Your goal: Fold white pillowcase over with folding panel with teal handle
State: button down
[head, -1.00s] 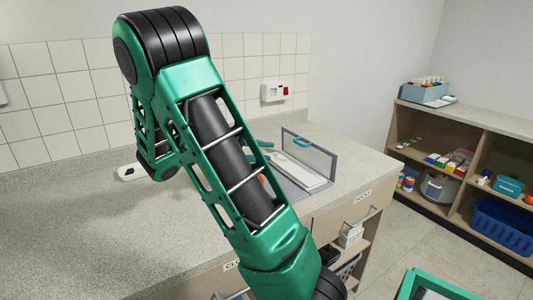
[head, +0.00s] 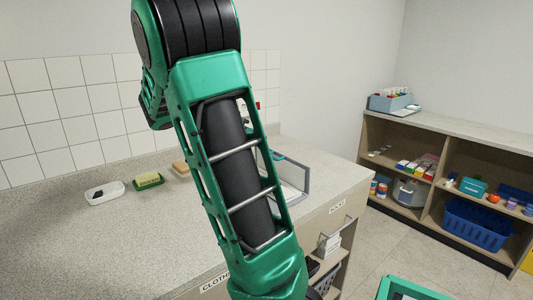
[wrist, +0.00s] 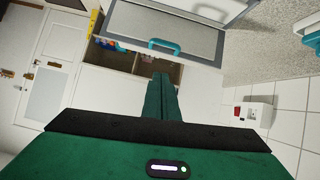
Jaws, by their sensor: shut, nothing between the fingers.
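The folding panel (head: 295,172) stands raised at the right end of the counter, partly hidden by my arm in the head view. Its teal handle (head: 277,156) just shows beside my arm. In the wrist view the panel (wrist: 190,43) spans the top, and the teal handle (wrist: 163,44) is just beyond my fingertips, apart from them as far as I can tell. My gripper (wrist: 161,76) is shut and empty; the head view hides it behind the arm. I cannot clearly make out the white pillowcase; my arm covers most of the area by the panel.
A white dish (head: 104,192), a yellow sponge on a green tray (head: 149,181) and a tan block (head: 181,168) lie along the counter's back. The tiled wall (head: 85,125) is behind. Shelves (head: 425,165) stand to the right, across the floor. The front-left counter is clear.

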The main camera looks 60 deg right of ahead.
jog(key=m, duration=0.1)
send_over(279, 155)
jog(key=a, duration=0.1)
notch_tip(279, 155, down, 4)
jog(key=f, duration=0.1)
jog(key=shift+w+a+f, duration=0.4)
jog(key=shift+a+f, duration=0.1)
jog(key=shift+a, duration=0.25)
jog(key=shift+w+a+f, duration=0.35)
jog(key=shift+a+f, duration=0.15)
jog(key=shift+a, duration=0.2)
